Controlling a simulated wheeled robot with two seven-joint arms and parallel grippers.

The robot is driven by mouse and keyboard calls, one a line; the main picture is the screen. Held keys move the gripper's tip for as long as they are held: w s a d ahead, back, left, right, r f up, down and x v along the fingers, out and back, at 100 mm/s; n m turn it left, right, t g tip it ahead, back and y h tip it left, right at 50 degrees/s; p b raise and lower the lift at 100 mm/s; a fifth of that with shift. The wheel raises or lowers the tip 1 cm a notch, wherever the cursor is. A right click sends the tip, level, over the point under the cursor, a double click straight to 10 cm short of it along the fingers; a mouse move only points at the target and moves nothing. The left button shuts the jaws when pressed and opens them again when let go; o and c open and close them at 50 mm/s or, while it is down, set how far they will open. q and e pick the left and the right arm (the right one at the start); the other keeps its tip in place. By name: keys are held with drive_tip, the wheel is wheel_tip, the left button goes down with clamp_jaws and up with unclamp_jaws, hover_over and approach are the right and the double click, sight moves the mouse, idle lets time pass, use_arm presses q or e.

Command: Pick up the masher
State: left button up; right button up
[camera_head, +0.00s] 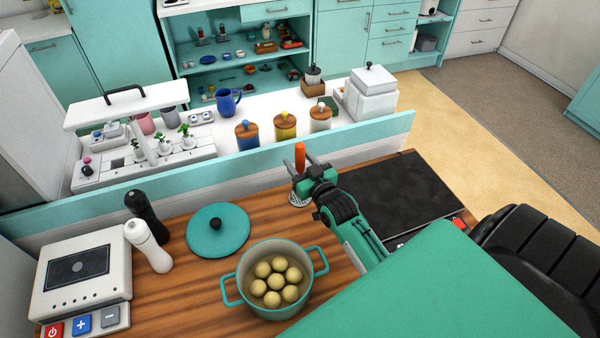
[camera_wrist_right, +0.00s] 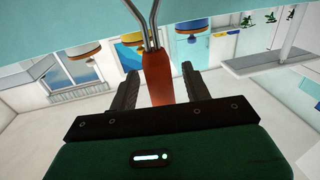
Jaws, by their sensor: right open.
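The masher (camera_head: 300,157) stands upright on the wooden counter, with an orange-red handle on top and a pale perforated head at the bottom. My right gripper (camera_head: 301,170) is at the handle, its fingers on either side of it. In the right wrist view the orange-red handle of the masher (camera_wrist_right: 157,78) lies between the two dark fingers of my right gripper (camera_wrist_right: 158,88). Gaps show between handle and fingers, so the gripper is open around it. My gripper partly hides the middle of the masher in the head view. My left gripper is not in view.
A green pot (camera_head: 240,278) of several round potatoes stands left of my right arm, with its lid (camera_head: 218,230) behind it. Salt and pepper mills (camera_head: 148,245) and a white scale (camera_head: 82,275) are further left. A dark cooktop (camera_head: 405,195) lies right; a raised ledge (camera_head: 365,143) runs behind.

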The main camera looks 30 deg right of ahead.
drive_tip(key=shift+c, duration=0.2)
clamp_jaws()
